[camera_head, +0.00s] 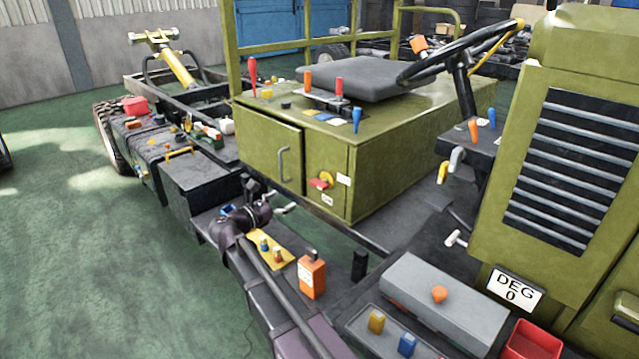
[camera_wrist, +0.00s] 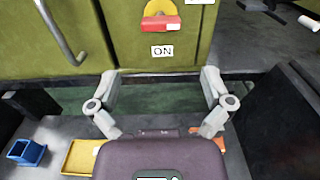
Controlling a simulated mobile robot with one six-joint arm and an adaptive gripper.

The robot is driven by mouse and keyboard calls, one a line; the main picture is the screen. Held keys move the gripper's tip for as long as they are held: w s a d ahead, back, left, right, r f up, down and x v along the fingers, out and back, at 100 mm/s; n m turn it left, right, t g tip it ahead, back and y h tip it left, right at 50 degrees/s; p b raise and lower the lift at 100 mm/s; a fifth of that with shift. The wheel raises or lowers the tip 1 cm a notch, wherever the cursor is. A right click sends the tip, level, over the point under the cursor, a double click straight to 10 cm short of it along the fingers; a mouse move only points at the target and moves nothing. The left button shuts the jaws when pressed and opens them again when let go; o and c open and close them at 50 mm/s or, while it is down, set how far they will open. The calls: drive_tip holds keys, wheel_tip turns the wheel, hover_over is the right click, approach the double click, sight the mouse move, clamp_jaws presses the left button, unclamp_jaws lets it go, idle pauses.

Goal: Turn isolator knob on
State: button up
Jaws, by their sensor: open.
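The isolator knob is a red bar (camera_wrist: 160,24) in front of a yellow round plate (camera_wrist: 160,8), at the top of the wrist view. The bar lies about level, with a pale patch at its right end. A white "ON" label (camera_wrist: 162,51) sits below it. In the head view the red knob (camera_head: 320,184) is on the front of the green seat box, with the yellow plate (camera_head: 327,177) behind it. My gripper (camera_wrist: 160,76) is open and empty, its fingers apart below the knob. In the head view my gripper (camera_head: 272,198) is left of and below the knob, apart from it.
A green door with a grey handle (camera_head: 283,164) is left of the knob. A steering wheel (camera_head: 460,52) and levers are at the right. Some free room lies before the box.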

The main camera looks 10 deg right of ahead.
sight(318, 182)
drive_tip(key=x, duration=1.3)
drive_tip(key=shift+w+d, duration=0.25)
drive_tip(key=shift+d, duration=0.05)
drive_tip(key=c, duration=0.8)
drive_tip(key=shift+d, duration=0.1)
